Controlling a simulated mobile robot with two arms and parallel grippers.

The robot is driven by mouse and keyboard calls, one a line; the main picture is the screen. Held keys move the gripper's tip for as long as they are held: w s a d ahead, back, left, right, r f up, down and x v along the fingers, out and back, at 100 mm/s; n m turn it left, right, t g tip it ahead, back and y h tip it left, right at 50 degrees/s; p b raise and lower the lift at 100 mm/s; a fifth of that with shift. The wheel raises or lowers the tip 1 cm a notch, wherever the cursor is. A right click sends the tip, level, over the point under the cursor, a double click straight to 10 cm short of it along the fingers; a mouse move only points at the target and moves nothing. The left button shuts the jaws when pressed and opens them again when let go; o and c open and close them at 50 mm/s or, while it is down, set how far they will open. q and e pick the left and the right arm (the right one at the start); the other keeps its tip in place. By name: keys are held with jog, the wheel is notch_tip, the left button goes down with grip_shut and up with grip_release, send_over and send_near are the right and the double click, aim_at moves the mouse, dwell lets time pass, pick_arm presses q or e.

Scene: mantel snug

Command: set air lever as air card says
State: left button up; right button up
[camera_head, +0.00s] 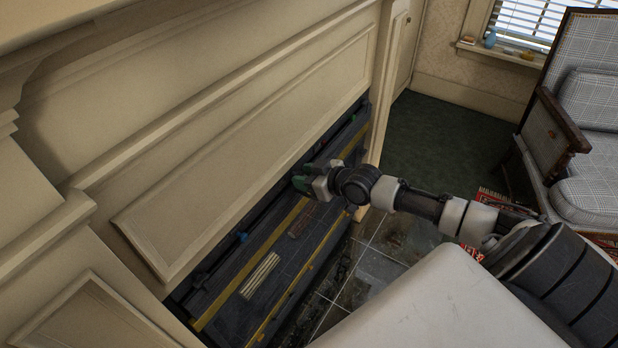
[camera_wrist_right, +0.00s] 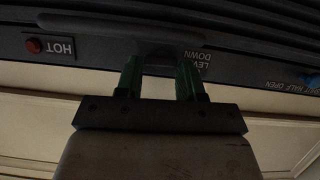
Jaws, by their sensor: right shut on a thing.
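The dark stove front (camera_head: 283,258) is set low in the fireplace opening in the head view. My right gripper (camera_head: 318,182) is at its upper edge. In the right wrist view its green fingers (camera_wrist_right: 160,80) are shut on a dark part, likely a lever (camera_wrist_right: 158,62), mostly hidden between them. A partly covered label beside it reads "LEV… DOWN" (camera_wrist_right: 198,68). A label ending in "HALF OPEN" (camera_wrist_right: 262,86) is at the right, beside a blue piece (camera_wrist_right: 308,80). A blue knob (camera_head: 243,237) shows in the head view. I cannot identify the air card. My left gripper is not in view.
A red button or light marked "HOT" (camera_wrist_right: 34,46) is at the left in the wrist view. The cream mantel panel (camera_head: 245,165) overhangs the stove closely. A plaid armchair (camera_head: 590,110) stands at the right. Tiled hearth (camera_head: 375,270) lies in front of the stove.

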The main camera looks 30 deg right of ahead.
dwell(0.3)
jog(key=o, duration=0.6)
jog(key=shift+s+a+y, duration=0.1)
jog(key=shift+a+y, duration=0.05)
jog(key=shift+y, duration=0.15)
jog(key=shift+o, duration=0.2)
jog(key=p+v, duration=0.2)
jog(key=v, duration=0.9)
jog(key=shift+r+p, duration=0.3)
jog(key=shift+p, duration=0.1)
